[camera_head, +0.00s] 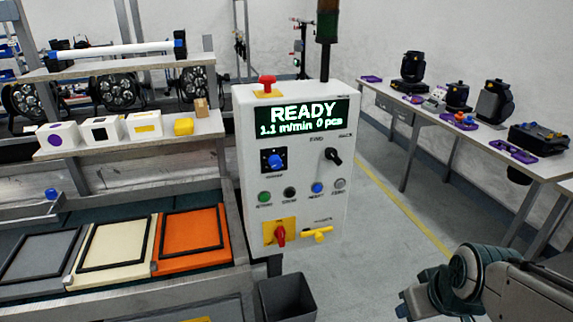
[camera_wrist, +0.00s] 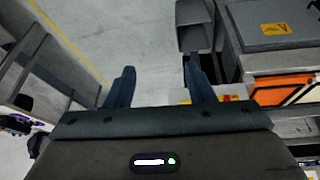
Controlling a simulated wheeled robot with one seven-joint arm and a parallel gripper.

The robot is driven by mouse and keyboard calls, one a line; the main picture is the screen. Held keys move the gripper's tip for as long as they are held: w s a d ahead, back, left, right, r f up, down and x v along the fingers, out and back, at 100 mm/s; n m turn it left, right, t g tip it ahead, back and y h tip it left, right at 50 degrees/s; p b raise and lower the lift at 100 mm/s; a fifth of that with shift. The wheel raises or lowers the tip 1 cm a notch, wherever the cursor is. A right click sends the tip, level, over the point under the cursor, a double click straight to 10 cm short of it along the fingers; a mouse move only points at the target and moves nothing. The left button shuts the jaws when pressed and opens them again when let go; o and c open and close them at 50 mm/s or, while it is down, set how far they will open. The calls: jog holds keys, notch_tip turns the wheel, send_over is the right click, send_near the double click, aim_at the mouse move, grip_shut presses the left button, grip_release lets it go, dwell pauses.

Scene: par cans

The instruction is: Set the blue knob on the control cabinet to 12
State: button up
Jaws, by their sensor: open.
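The white control cabinet (camera_head: 310,200) stands in the middle of the head view. Its screen (camera_head: 303,118) reads READY, 1.1 m/min, 0 pcs. The blue knob (camera_head: 274,161) sits on a dark square plate at the cabinet's upper left; its setting is too small to read. My gripper (camera_wrist: 160,78) is open and empty in the wrist view, its two fingers spread above the floor. In the head view my arm is at the lower right, well apart from the cabinet.
The cabinet also bears a black selector (camera_head: 333,156), several small buttons, a red rotary switch (camera_head: 280,236), a yellow handle (camera_head: 317,235) and a red mushroom button (camera_head: 267,84). A grey bin (camera_head: 287,298) stands below. A shelf bench is left, a table (camera_head: 440,118) right; floor between is clear.

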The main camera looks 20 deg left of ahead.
jog(key=w+a+f+n+t+y, duration=0.2)
jog(key=w+a+f+n+t, duration=0.1)
jog(key=w+a+n, duration=0.55)
jog(key=n+t+y+p, duration=0.2)
jog(key=n+t+y, duration=0.5)
jog(key=n, duration=2)
send_near(276, 166)
jog(key=v, duration=0.6)
jog(key=p+x, duration=0.4)
jog(key=x, duration=1)
jog(key=c, duration=1)
